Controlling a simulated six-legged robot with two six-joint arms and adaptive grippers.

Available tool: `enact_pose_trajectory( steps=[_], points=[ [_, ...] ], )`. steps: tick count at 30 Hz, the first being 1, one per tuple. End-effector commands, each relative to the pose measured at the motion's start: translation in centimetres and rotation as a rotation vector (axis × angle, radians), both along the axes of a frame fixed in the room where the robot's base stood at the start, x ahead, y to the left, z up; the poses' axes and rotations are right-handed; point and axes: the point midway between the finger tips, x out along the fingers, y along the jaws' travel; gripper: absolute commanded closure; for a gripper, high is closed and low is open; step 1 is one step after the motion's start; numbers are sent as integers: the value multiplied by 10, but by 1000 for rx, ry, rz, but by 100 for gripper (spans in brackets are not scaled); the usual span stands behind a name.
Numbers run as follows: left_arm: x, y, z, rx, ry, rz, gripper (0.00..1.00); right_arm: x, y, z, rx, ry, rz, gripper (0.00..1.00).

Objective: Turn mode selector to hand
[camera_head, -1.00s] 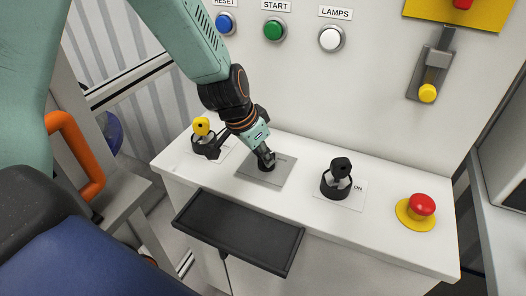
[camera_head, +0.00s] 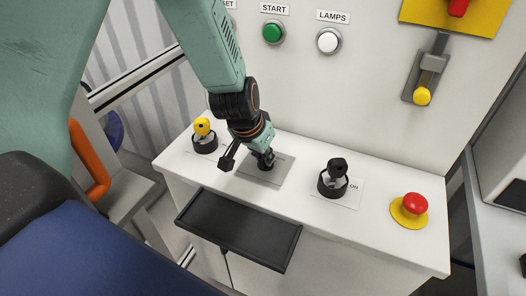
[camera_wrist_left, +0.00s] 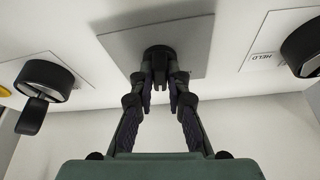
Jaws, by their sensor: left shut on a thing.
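The mode selector is a small black knob on a square grey plate (camera_head: 285,170) on the white console top. In the head view my left gripper (camera_head: 264,162) covers most of the knob. The wrist view shows the black knob (camera_wrist_left: 158,54) on the plate, with the two fingers (camera_wrist_left: 161,85) close on either side of it. The left gripper is shut on the knob. The knob's pointing direction and any lettering on the plate are hidden or too small to read. My right gripper is not in view.
A yellow-topped key switch (camera_head: 203,130) stands left of the plate, and a black switch (camera_head: 334,178) marked ON stands right. A red mushroom button (camera_head: 414,203) is farther right. A black tray (camera_head: 238,228) juts from the console front. Start (camera_head: 272,31) and lamps (camera_head: 328,41) buttons are behind.

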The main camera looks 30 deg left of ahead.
Motion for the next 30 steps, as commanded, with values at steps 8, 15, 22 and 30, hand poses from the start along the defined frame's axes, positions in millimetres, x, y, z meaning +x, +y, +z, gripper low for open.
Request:
enact_pose_trajectory(
  steps=[8, 15, 22, 30],
  points=[
    [1, -1, 4, 3, -3, 120, 100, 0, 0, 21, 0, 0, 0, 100],
    [1, -3, 6, 3, -1, 275, 100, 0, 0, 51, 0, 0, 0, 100],
    [0, -5, 7, 3, 0, 428, 100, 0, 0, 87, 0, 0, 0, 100],
    [1, -7, 6, 1, 0, 597, 100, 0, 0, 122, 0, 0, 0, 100]
  ],
)
